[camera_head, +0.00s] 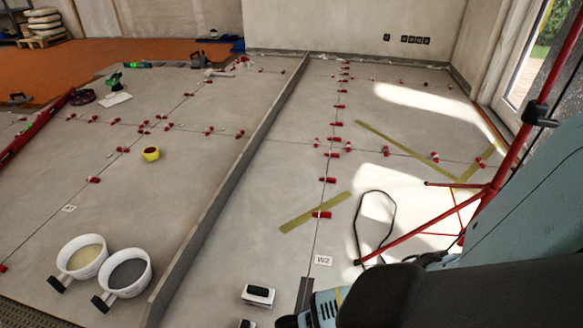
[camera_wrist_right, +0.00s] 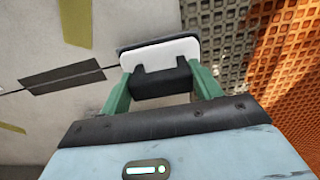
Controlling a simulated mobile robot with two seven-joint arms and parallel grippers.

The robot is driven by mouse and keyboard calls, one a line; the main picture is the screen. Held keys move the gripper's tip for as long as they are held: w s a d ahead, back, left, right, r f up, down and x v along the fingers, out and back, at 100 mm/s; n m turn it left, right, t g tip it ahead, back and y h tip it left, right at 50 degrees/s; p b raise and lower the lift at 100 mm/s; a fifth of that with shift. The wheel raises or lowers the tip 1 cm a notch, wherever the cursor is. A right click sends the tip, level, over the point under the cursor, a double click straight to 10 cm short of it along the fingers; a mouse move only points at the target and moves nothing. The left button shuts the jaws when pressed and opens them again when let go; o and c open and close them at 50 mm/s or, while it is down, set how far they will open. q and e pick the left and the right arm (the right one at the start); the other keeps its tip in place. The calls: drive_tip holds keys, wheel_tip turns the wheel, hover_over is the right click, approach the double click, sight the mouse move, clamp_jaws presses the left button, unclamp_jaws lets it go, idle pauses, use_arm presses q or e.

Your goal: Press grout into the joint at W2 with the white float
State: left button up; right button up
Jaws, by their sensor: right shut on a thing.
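A white float (camera_wrist_right: 165,52) with a black handle (camera_wrist_right: 160,82) is in my right gripper (camera_wrist_right: 162,88), whose green fingers are shut on the handle. A dark pad edges the float's far side. The W2 label (camera_head: 323,260) lies beside a floor joint in the head view. A dark grey strip (camera_head: 304,293) lies along that joint below the label. The wrist view shows a dark strip (camera_wrist_right: 62,77) on a joint line, left of the float and apart from it in the picture. My right fingers are hidden in the head view. My left gripper is out of view.
Two white cups, one with beige (camera_head: 83,256) and one with grey (camera_head: 127,273) contents, stand lower left. White-and-black blocks (camera_head: 258,295) lie at the bottom. A red tripod (camera_head: 490,188) and a black cable (camera_head: 359,225) are at right. Red clips (camera_head: 320,214) line the joints.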

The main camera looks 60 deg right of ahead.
drive_tip(key=shift+f, duration=0.25)
drive_tip(key=shift+f+b, duration=0.4)
drive_tip(key=shift+b, duration=0.15)
idle(0.4)
drive_tip(key=shift+d, duration=0.1)
drive_tip(key=shift+w+d, duration=0.1)
drive_tip(key=shift+d, duration=0.1)
drive_tip(key=shift+w+d, duration=0.25)
drive_tip(key=shift+d, duration=0.45)
drive_tip(key=shift+d, duration=0.1)
drive_tip(key=shift+w+d, duration=0.35)
drive_tip(key=shift+d, duration=0.55)
